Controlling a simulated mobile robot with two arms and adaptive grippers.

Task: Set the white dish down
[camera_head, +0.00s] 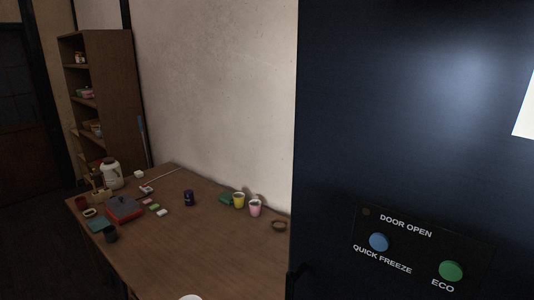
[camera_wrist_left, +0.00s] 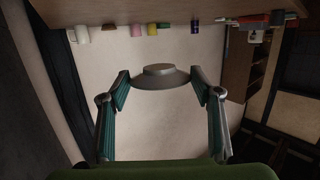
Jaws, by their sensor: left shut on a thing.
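The white dish (camera_wrist_left: 160,77) is held between the fingertips of my left gripper (camera_wrist_left: 160,80) in the left wrist view, where the scene appears upside down. It looks grey-white, with a wide rim and a small round foot. The gripper is closed on opposite sides of it. A white rim (camera_head: 190,297), probably the same dish, just shows at the bottom edge of the head view. The wooden table (camera_head: 185,250) lies beyond, and I see no contact between dish and table. My right gripper is not in view.
A yellow cup (camera_head: 239,201), pink cup (camera_head: 255,208) and brown bowl (camera_head: 279,226) stand by the wall. A purple cup (camera_head: 188,198) and red box (camera_head: 124,209) are farther left. The table's near middle is clear. A dark appliance (camera_head: 400,130) blocks the right side.

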